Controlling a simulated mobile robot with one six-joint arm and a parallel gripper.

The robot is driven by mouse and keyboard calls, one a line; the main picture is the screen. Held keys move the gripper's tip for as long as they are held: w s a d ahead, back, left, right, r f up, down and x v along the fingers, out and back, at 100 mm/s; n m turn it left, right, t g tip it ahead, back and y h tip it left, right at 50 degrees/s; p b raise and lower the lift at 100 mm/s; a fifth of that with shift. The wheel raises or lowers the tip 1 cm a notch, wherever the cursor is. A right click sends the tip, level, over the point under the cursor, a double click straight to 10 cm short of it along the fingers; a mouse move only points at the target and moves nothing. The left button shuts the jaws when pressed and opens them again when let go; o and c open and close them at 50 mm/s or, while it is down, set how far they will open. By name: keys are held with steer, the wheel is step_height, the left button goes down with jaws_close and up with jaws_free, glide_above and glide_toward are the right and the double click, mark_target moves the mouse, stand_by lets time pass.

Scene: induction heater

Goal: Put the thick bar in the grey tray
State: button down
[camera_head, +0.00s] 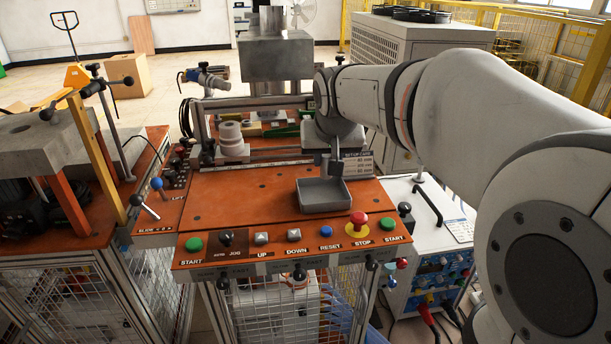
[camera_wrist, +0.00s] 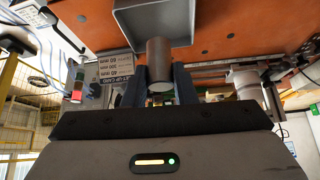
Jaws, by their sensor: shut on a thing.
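The thick bar (camera_wrist: 160,62) is a short grey metal cylinder. My gripper (camera_wrist: 160,85) is shut on it, with a dark finger on either side, and the bar's free end sticks out past the fingertips. The grey tray (camera_head: 325,208) is a shallow open box on the orange table top, near the row of buttons. In the head view my gripper (camera_head: 329,162) is over the tray's back edge. The tray also shows in the wrist view (camera_wrist: 128,22), where the bar's end overlaps its rim. The bar's exact height above the tray is hard to tell.
A panel with several buttons (camera_head: 297,235) runs along the table's front edge. A set-up card (camera_head: 358,160) stands just behind the tray at right. A pale stacked cylinder (camera_head: 231,140) stands at back left. The orange top (camera_head: 240,195) left of the tray is clear.

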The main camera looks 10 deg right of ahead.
steer(key=m, duration=0.2)
glide_above(322, 199)
steer(key=shift+h, duration=0.4)
step_height(322, 199, down, 5)
steer(key=shift+f+b, duration=0.55)
steer(key=shift+f, duration=1.45)
steer(key=shift+f, duration=0.1)
steer(key=shift+f, duration=0.15)
steer(key=c, duration=1.2)
jaws_free()
